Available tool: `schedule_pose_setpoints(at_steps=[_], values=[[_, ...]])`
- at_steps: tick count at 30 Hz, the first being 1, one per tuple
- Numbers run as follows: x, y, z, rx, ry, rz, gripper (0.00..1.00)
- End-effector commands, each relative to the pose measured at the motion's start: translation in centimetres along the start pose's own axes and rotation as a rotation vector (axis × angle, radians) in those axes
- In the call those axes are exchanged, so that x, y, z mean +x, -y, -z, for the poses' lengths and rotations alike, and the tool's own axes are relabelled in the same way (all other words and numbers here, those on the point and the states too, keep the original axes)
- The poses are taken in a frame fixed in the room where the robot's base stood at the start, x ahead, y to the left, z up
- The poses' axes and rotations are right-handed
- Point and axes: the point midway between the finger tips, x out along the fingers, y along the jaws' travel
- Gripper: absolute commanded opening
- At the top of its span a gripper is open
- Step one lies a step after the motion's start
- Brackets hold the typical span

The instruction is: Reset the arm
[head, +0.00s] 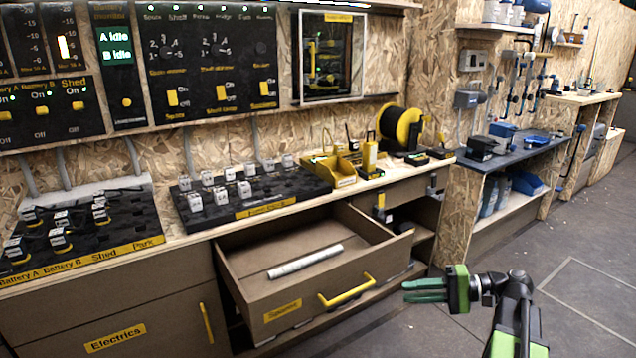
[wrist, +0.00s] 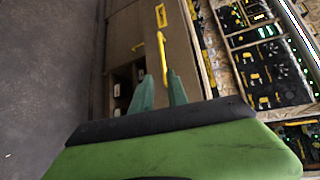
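My gripper (head: 410,291) is held up in front of the workbench, to the right of an open drawer and apart from it. Its two green fingers show a gap between them and hold nothing. In the wrist view, the gripper (wrist: 161,78) also shows its fingers apart, with a brown cabinet front and a yellow handle (wrist: 163,50) beyond them. My arm's black and green links reach in from the bottom right of the head view.
The open drawer (head: 250,296) juts out with a yellow handle (head: 346,290) and a pale rod (head: 305,262) inside. The bench above carries a black block rack (head: 262,192), a yellow bin (head: 333,170) and a cable reel (head: 401,128). Grey floor (head: 585,265) is clear at right.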

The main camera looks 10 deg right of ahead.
Motion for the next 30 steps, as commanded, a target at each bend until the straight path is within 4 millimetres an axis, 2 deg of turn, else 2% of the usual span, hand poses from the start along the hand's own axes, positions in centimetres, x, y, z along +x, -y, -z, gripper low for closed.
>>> schedule_pose_setpoints(at_steps=[1,3,9,12,18,24,27,30], values=[[1.0,3.2,-0.8,0.007,0.012,-0.054,0.20],[3.0,5.1,-1.6,0.017,0.027,-0.161,0.20],[7.2,9.0,-4.2,-0.001,0.062,-0.501,0.20],[8.2,11.1,-5.5,-0.037,0.074,-0.671,0.20],[8.7,16.5,-8.1,-0.163,0.093,-1.004,0.20],[7.9,21.5,-9.3,-0.313,0.095,-1.266,0.20],[7.6,22.6,-9.4,-0.360,0.093,-1.335,0.20],[7.5,22.8,-9.3,-0.380,0.091,-1.365,0.20]])
